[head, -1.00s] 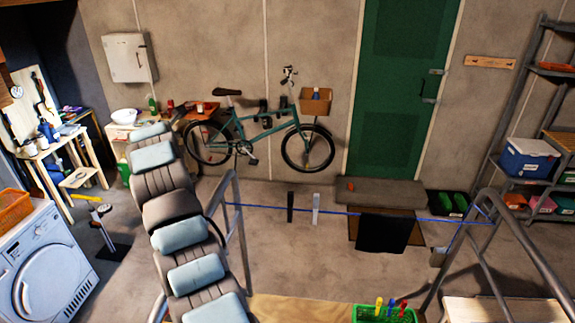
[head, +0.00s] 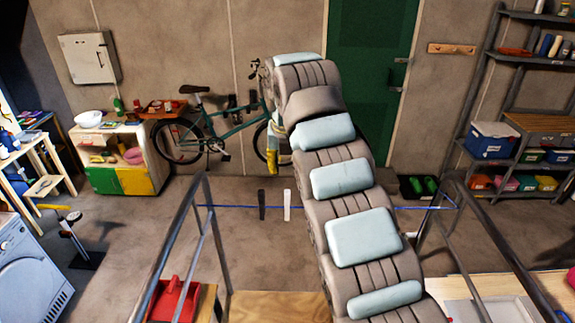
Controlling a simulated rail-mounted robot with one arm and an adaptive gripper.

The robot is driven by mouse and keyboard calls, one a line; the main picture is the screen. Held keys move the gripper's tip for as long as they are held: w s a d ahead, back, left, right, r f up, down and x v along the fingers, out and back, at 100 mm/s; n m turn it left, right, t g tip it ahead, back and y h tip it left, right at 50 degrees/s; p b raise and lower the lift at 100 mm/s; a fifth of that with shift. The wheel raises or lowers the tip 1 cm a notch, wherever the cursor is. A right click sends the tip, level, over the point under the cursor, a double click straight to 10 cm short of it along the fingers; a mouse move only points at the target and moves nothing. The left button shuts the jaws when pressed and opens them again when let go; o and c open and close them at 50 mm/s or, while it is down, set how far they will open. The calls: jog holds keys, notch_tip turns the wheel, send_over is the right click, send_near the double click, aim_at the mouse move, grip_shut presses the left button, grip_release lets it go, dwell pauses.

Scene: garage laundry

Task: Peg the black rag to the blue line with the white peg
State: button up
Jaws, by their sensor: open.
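The blue line (head: 232,207) runs between two grey metal frames and passes behind my arm. A narrow white upright piece, which looks like the white peg (head: 287,205), is at the line just left of my arm. A similar black piece (head: 262,204) is beside it, to its left. The black rag does not show; my arm covers the stretch of line where it hung earlier.
The left metal frame (head: 180,245) and right metal frame (head: 480,245) flank the line. A red dustpan-like thing (head: 176,300) is at the lower left. A yellow and white thing (head: 278,145) by the bicycle is unclear. Open floor (head: 125,195) lies left of the left frame.

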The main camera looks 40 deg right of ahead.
aim_at(287, 192)
jog(key=shift+x, duration=2.55)
jog(key=shift+b+x, duration=0.8)
jog(key=shift+x, duration=2.1)
jog(key=shift+w, duration=0.1)
grip_shut()
jog(key=shift+r, duration=0.15)
jog(key=shift+w+d+p+v, duration=0.15)
jog(key=shift+p+v, duration=0.15)
jog(key=shift+v, duration=0.55)
jog(key=shift+w+d+p+v, duration=0.1)
jog(key=shift+p+v, duration=0.15)
jog(key=shift+v, duration=0.65)
jog(key=shift+w+d+p+v, duration=0.15)
jog(key=shift+p+v, duration=0.15)
jog(key=shift+v, duration=0.55)
jog(key=shift+r, duration=0.1)
